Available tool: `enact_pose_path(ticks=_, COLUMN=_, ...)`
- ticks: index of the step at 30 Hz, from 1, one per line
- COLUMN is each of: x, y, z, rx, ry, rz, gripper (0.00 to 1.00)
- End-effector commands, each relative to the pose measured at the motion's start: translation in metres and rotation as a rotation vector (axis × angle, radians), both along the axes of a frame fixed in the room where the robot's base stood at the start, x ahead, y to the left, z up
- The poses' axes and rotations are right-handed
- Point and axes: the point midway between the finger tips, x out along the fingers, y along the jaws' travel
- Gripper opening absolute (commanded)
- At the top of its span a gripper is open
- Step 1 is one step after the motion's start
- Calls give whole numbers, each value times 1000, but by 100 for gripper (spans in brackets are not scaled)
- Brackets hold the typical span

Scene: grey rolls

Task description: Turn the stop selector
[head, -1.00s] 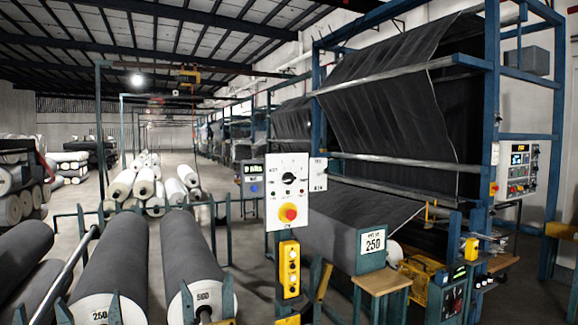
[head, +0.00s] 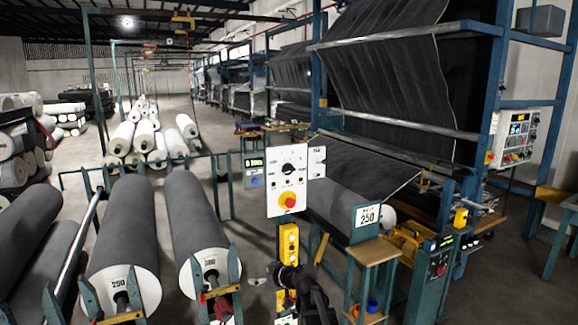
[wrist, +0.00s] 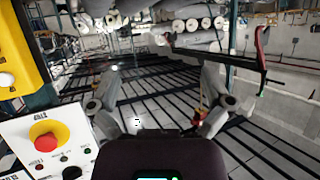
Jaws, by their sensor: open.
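The stop selector (head: 288,168) is a black round knob on a white control panel (head: 275,205), above a red mushroom button (head: 288,201) on a yellow base. My gripper (head: 270,280) is low in the head view, below the panel and in front of a yellow push-button box (head: 288,245). It is open and empty, apart from the selector. In the wrist view the scene is upside down; the panel (wrist: 20,130) with its red button (wrist: 45,138) is at the lower left.
Large grey rolls (head: 125,225) on stands fill the left front. A wooden stool-like stand (head: 373,252) and a blue-framed fabric machine (head: 470,170) stand at the right. A grey display box (head: 254,172) is behind the panel's left side. The aisle beyond is open.

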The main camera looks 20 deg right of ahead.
Motion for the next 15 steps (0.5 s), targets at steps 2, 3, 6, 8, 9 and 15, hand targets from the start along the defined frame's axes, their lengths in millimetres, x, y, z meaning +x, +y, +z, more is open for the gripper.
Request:
enact_pose_path(ticks=2, x=9, y=-14, z=35, rx=-1, ry=-51, rz=-23, gripper=100)
enact_pose_path(ticks=3, x=13, y=-21, z=47, rx=-4, ry=-76, rz=-35, gripper=100)
enact_pose_path(ticks=6, x=22, y=-36, z=76, rx=-9, ry=-138, rz=-65, gripper=100)
enact_pose_path(ticks=8, x=26, y=-47, z=94, rx=-16, ry=-174, rz=-87, gripper=100)
enact_pose_path(ticks=9, x=29, y=-55, z=106, rx=-18, ry=-196, rz=-101, gripper=100)
enact_pose_path(ticks=15, x=42, y=-94, z=163, rx=-42, ry=-303, rz=-186, gripper=100)
